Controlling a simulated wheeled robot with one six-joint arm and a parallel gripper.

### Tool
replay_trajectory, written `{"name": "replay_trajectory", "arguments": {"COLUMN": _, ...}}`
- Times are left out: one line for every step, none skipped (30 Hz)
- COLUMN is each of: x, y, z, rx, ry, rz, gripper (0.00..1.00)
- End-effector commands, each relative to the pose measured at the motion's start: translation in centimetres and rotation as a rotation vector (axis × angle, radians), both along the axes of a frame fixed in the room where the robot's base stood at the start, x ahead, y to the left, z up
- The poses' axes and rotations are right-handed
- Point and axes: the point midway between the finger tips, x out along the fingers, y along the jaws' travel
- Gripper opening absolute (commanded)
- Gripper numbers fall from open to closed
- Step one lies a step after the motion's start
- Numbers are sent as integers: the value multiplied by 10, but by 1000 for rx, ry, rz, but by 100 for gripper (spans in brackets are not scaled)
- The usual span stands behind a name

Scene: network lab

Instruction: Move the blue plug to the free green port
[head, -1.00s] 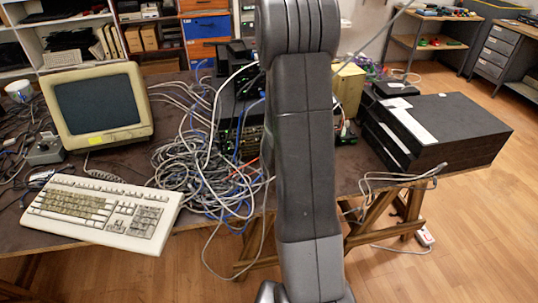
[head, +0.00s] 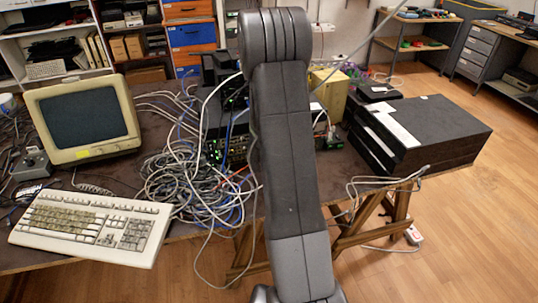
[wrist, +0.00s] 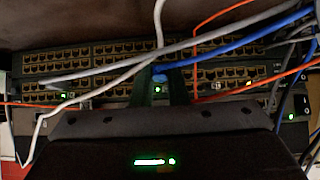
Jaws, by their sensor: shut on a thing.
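In the wrist view, my gripper (wrist: 161,76) is shut on the blue plug (wrist: 160,71), in front of the switch's port rows. A blue cable (wrist: 235,48) runs from the plug up to the right. Whether the plug sits in a port or just before it cannot be told. The switch (wrist: 60,62) has rows of gold-toned ports and several small green lights. I cannot make out which port is the free green one. In the head view, my arm hides the gripper and the plug; part of the rack with green lights (head: 236,150) shows to its left.
White and grey cables (wrist: 100,72) cross the switch front, and orange cables (wrist: 255,85) run at the right. In the head view, a cable tangle (head: 190,185) lies before the rack, with a keyboard (head: 92,228) and monitor (head: 82,118) left and black boxes (head: 430,130) right.

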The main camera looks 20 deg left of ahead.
Motion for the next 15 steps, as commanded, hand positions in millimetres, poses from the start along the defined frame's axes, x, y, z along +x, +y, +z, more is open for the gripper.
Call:
{"name": "replay_trajectory", "arguments": {"x": 0, "y": 0, "z": 0, "rx": 0, "ry": 0, "rz": 0, "gripper": 0}}
{"name": "replay_trajectory", "arguments": {"x": 0, "y": 0, "z": 0, "rx": 0, "ry": 0, "rz": 0, "gripper": 0}}
{"name": "replay_trajectory", "arguments": {"x": 0, "y": 0, "z": 0, "rx": 0, "ry": 0, "rz": 0, "gripper": 0}}
{"name": "replay_trajectory", "arguments": {"x": 0, "y": 0, "z": 0, "rx": 0, "ry": 0, "rz": 0, "gripper": 0}}
{"name": "replay_trajectory", "arguments": {"x": 0, "y": 0, "z": 0, "rx": 0, "ry": 0, "rz": 0, "gripper": 0}}
{"name": "replay_trajectory", "arguments": {"x": 0, "y": 0, "z": 0, "rx": 0, "ry": 0, "rz": 0, "gripper": 7}}
{"name": "replay_trajectory", "arguments": {"x": 0, "y": 0, "z": 0, "rx": 0, "ry": 0, "rz": 0, "gripper": 1}}
{"name": "replay_trajectory", "arguments": {"x": 0, "y": 0, "z": 0, "rx": 0, "ry": 0, "rz": 0, "gripper": 0}}
{"name": "replay_trajectory", "arguments": {"x": 0, "y": 0, "z": 0, "rx": 0, "ry": 0, "rz": 0, "gripper": 0}}
{"name": "replay_trajectory", "arguments": {"x": 0, "y": 0, "z": 0, "rx": 0, "ry": 0, "rz": 0, "gripper": 0}}
{"name": "replay_trajectory", "arguments": {"x": 0, "y": 0, "z": 0, "rx": 0, "ry": 0, "rz": 0, "gripper": 0}}
{"name": "replay_trajectory", "arguments": {"x": 0, "y": 0, "z": 0, "rx": 0, "ry": 0, "rz": 0, "gripper": 0}}
{"name": "replay_trajectory", "arguments": {"x": 0, "y": 0, "z": 0, "rx": 0, "ry": 0, "rz": 0, "gripper": 0}}
{"name": "replay_trajectory", "arguments": {"x": 0, "y": 0, "z": 0, "rx": 0, "ry": 0, "rz": 0, "gripper": 0}}
{"name": "replay_trajectory", "arguments": {"x": 0, "y": 0, "z": 0, "rx": 0, "ry": 0, "rz": 0, "gripper": 0}}
